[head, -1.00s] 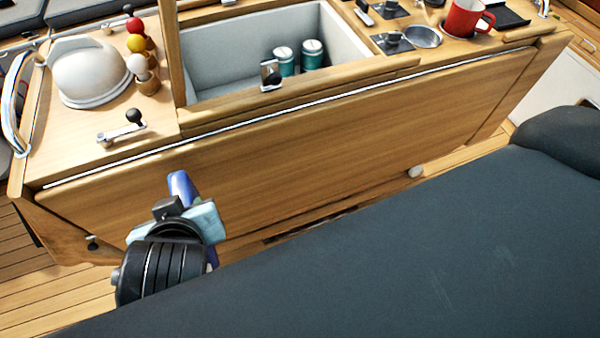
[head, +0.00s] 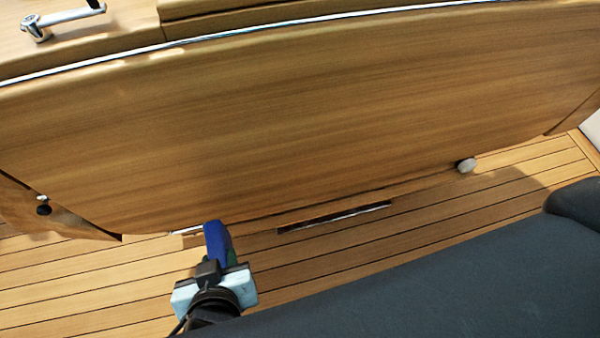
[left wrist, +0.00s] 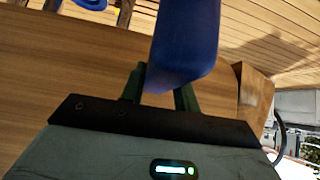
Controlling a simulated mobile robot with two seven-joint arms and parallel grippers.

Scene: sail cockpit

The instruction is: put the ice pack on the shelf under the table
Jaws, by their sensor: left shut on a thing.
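The blue ice pack (head: 216,243) is in my left gripper (head: 217,258), low in front of the table's wooden side panel (head: 300,120). In the left wrist view the ice pack (left wrist: 184,45) is held between the two dark green fingers (left wrist: 160,85), which are shut on it. The gripper is near the panel's lower edge, above the plank floor. The shelf under the table cannot be made out in the head view, as the panel covers that space. My right gripper is not in view.
A dark cushioned seat (head: 450,265) fills the lower right, close to my left arm. A dark slot (head: 335,215) lies near the panel's foot. A small round knob (head: 466,165) is at the right. A winch handle (head: 65,18) lies on the tabletop.

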